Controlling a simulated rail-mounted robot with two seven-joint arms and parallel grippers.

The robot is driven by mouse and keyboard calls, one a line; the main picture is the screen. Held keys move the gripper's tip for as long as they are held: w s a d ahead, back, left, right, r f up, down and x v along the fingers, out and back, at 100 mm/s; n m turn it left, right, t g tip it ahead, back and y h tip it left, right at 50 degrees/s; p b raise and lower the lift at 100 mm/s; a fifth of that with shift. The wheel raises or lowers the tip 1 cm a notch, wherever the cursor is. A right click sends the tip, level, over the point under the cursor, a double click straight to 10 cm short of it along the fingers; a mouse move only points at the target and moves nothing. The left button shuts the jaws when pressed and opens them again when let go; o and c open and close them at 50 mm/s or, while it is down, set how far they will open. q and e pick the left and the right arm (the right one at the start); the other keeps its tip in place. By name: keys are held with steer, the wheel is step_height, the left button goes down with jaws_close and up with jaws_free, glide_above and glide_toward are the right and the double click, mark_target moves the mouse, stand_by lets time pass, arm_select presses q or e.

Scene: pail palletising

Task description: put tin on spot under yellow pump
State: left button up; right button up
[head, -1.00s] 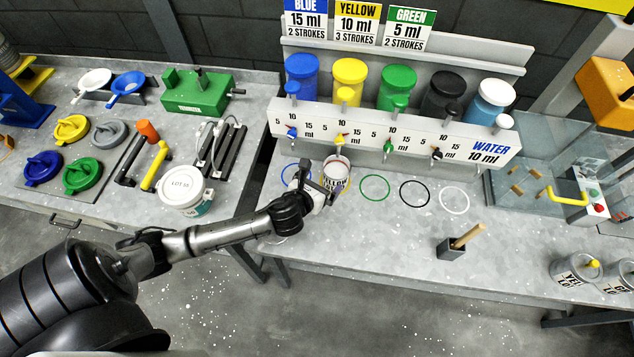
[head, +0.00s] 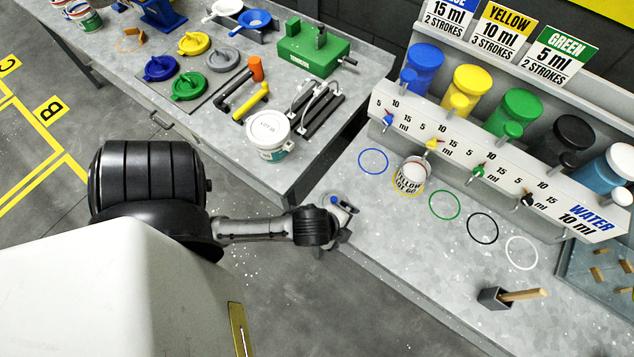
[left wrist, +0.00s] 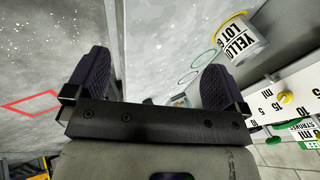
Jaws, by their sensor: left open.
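The tin (head: 409,175), labelled yellow lot, stands upright on the yellow ring under the yellow pump (head: 432,143) in the head view. The yellow pump's jar (head: 471,82) is above it on the dispenser rack. In the left wrist view the tin (left wrist: 242,40) is at the upper right, apart from the fingers. My left gripper (head: 345,222) is near the bench's front edge, left of and below the tin. In the left wrist view its two fingers (left wrist: 155,85) are spread with nothing between them. My right gripper is not in view.
Blue (head: 373,161), green (head: 444,205), black (head: 482,228) and white (head: 521,253) rings are empty. A white-lidded pail (head: 268,135) stands on the left bench. A dark holder (head: 494,298) with a wooden-handled tool is at the bench front. Bench space before the rings is clear.

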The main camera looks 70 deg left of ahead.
arm_select(q)
steer(key=s+d+r+n+g+h, duration=0.1)
steer(key=s+d+n+g, duration=0.1)
steer(key=s+n, duration=0.5)
steer(key=shift+s+d+n+g+h, duration=0.35)
steer(key=shift+d+n, duration=0.25)
steer(key=shift+n, duration=0.3)
